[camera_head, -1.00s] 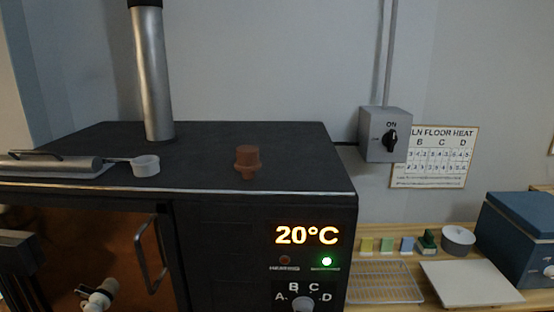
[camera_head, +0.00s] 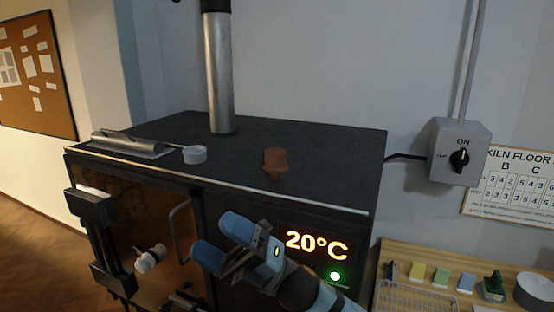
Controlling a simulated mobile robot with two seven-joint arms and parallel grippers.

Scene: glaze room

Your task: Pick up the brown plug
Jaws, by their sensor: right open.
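The brown plug (camera_head: 275,160) stands upright on the dark flat top of the kiln (camera_head: 325,150), near its front edge. It has a wide upper part and a narrower lower part, and nothing covers it. My right gripper (camera_head: 220,242) has come in from the bottom, in front of the kiln's face and lower in the picture than the plug. Its two blue fingers are apart with nothing between them. It is clear of the plug. My left gripper is not in view.
A door handle (camera_head: 182,230) juts from the front. A switch box (camera_head: 459,152) is on the wall. The kiln top around the plug is clear.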

